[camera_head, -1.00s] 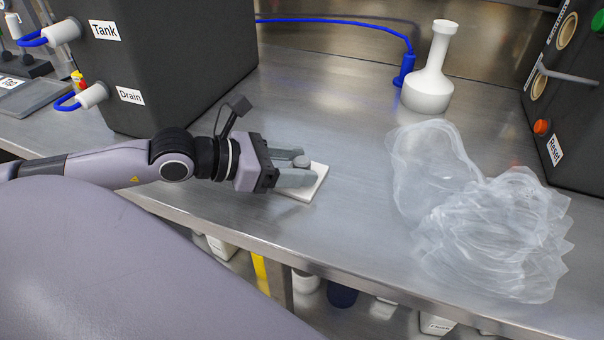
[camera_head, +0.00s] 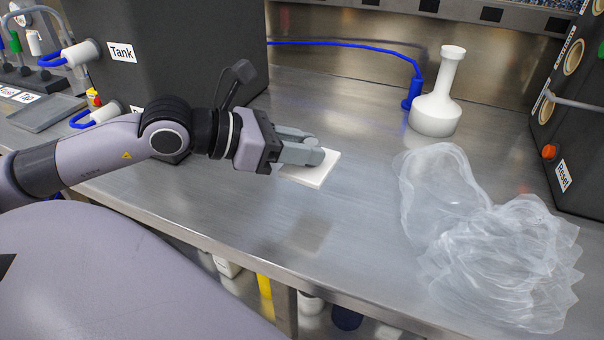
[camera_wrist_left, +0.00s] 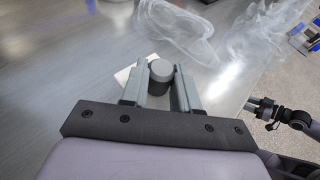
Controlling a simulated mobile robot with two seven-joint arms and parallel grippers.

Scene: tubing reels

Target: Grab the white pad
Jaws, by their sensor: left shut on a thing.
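The white pad (camera_head: 318,176) is a thin square in the head view, below the fingers of my left gripper (camera_head: 303,149). The fingers are shut around a grey round knob (camera_wrist_left: 161,70) that stands above the pad and seems to belong to it. The pad appears slightly above the steel bench. Part of it is hidden under the fingers; a white edge (camera_wrist_left: 122,75) shows in the left wrist view. My right gripper (camera_wrist_left: 265,107) shows small at the right of the left wrist view, away from the pad; its jaws are too small to read.
Clear crumpled bags (camera_head: 490,240) lie on the bench (camera_head: 250,215) at the right. A white flask (camera_head: 436,112) stands behind, next to a blue tube (camera_head: 412,90). A dark tank box (camera_head: 180,70) is at the back left. The bench between pad and bags is clear.

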